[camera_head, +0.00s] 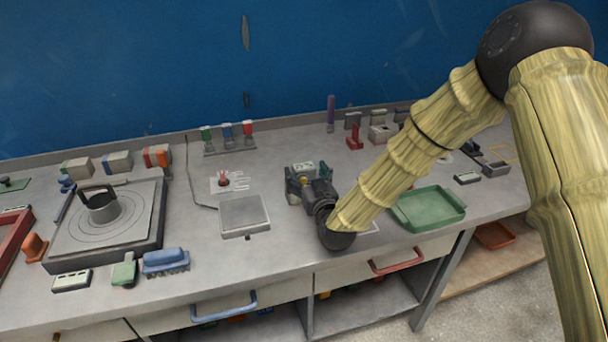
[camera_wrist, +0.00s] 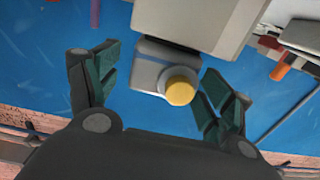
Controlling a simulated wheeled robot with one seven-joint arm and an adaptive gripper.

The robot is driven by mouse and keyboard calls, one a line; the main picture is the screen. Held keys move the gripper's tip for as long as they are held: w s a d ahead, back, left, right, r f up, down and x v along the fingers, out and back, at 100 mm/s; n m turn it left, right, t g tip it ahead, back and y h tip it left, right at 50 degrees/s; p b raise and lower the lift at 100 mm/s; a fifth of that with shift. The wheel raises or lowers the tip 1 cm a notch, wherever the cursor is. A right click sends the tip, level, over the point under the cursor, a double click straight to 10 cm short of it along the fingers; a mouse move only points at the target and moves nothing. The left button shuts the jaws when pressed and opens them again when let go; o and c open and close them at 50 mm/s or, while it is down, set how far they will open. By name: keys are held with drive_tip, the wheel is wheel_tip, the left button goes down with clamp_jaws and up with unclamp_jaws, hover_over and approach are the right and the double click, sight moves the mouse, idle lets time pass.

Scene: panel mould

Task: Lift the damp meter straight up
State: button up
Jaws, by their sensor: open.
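The damp meter is a light grey box (camera_head: 303,167) with a small display and a yellow round part, near the middle of the bench in the head view. In the wrist view its grey body (camera_wrist: 150,82) comes in from the top, its yellow knob (camera_wrist: 180,91) facing the camera. My gripper (camera_head: 308,178) is open around the meter, one dark green-padded finger on each side.
A grey square plate (camera_head: 244,216) lies left of my gripper, and a green tray (camera_head: 428,208) lies to the right under my forearm. A rack with coloured bottles (camera_head: 228,138) and a red stand (camera_head: 355,138) are behind. A turntable (camera_head: 105,222) is far left.

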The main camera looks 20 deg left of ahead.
drive_tip(key=c, duration=1.5)
drive_tip(key=shift+o, duration=0.2)
drive_tip(key=shift+r, duration=0.1)
